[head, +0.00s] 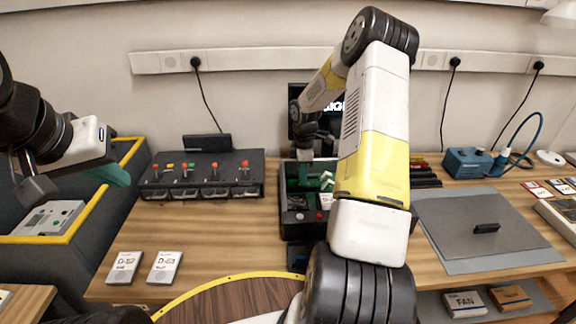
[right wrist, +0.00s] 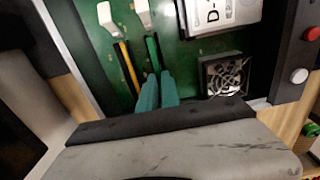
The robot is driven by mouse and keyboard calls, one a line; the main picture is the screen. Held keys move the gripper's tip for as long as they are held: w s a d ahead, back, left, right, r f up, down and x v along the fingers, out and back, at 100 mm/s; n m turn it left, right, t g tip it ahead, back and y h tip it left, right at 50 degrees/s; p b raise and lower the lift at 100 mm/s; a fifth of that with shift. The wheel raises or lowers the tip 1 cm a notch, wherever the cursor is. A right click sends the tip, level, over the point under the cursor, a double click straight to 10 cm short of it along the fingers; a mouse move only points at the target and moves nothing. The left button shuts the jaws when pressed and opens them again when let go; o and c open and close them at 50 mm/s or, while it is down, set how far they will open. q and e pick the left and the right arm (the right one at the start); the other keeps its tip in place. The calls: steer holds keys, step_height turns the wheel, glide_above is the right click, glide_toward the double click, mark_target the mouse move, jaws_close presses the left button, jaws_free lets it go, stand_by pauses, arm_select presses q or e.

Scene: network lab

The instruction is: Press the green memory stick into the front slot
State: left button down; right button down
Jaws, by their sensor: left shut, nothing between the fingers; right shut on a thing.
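The green memory stick (right wrist: 152,53) shows edge-on as a narrow strip in the right wrist view, over the green board (right wrist: 188,62) of the open computer case (head: 290,225). The teal fingers of my right gripper (right wrist: 156,91) are shut on its near end. A white latch (right wrist: 138,14) stands at its far end. I cannot tell how deep the stick sits in its slot. A yellow and dark strip (right wrist: 128,66) runs beside it on the left, with another white latch (right wrist: 107,17). My left gripper (head: 120,176) is shut and empty, well left of the case.
A fan (right wrist: 224,75) and a white labelled drive (right wrist: 222,14) lie right of the stick. A switch box (head: 202,175) stands left of the case. A grey mat (head: 485,215) with a small black piece (head: 487,228) lies right. The wooden bench between is clear.

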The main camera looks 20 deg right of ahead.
steer(key=shift+f, duration=0.45)
stand_by(0.6)
steer(key=c, duration=1.2)
jaws_free()
steer(key=shift+c, duration=0.2)
steer(key=shift+r, duration=4.05)
